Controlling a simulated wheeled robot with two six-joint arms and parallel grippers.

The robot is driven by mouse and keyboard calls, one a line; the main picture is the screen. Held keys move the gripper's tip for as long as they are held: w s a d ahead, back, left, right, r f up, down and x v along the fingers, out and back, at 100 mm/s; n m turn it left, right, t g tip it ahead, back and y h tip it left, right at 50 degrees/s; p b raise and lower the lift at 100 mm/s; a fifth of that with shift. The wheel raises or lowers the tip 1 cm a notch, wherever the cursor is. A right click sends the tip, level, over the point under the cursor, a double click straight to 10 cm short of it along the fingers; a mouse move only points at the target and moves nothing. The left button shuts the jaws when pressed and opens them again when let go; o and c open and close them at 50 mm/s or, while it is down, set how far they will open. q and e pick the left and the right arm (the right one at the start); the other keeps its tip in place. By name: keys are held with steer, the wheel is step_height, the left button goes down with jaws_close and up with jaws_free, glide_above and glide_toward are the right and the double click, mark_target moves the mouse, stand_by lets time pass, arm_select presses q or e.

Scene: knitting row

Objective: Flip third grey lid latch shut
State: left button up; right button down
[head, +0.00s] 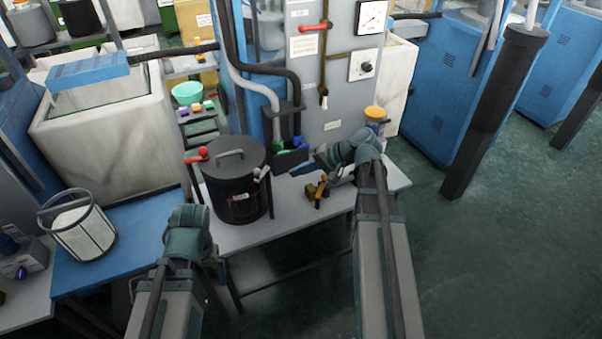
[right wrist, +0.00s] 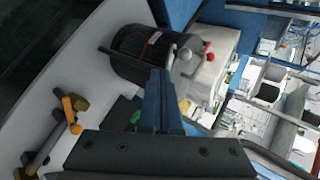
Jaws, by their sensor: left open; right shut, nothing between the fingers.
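A black round pot (head: 232,193) with a dark lid (head: 237,152) and a grey lid handle (head: 229,154) stands on the white table. A grey latch (head: 262,173) shows at the lid's right edge; I cannot tell whether it is the third or how far it is turned. A red-knobbed lever (head: 202,153) sticks out at the lid's left. My right gripper (head: 293,170) is shut and empty, just right of the latch, apparently apart from it. In the right wrist view its fingers (right wrist: 161,75) overlap the pot (right wrist: 142,52). My left gripper (head: 216,268) is open, low in front of the table, its fingers mostly hidden.
A small orange-and-black fixture (head: 317,190) stands on the table (head: 240,238) right of the pot. A dark bin with green and blue items (head: 290,148) is behind the right gripper. Open floor lies at right.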

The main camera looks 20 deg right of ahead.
mark_target(260, 177)
steer(key=w+a+f, duration=0.1)
steer(key=a, duration=0.1)
steer(key=w+a+f+b, duration=0.1)
steer(key=w+a, duration=0.2)
steer(key=a, duration=0.1)
steer(key=shift+w+f+b, duration=0.3)
steer(key=shift+f+b, duration=0.05)
steer(key=shift+f, duration=0.05)
arm_select(q)
steer(key=shift+f, duration=1.35)
arm_select(e)
steer(key=shift+w+a, duration=0.25)
steer(key=shift+a, duration=0.2)
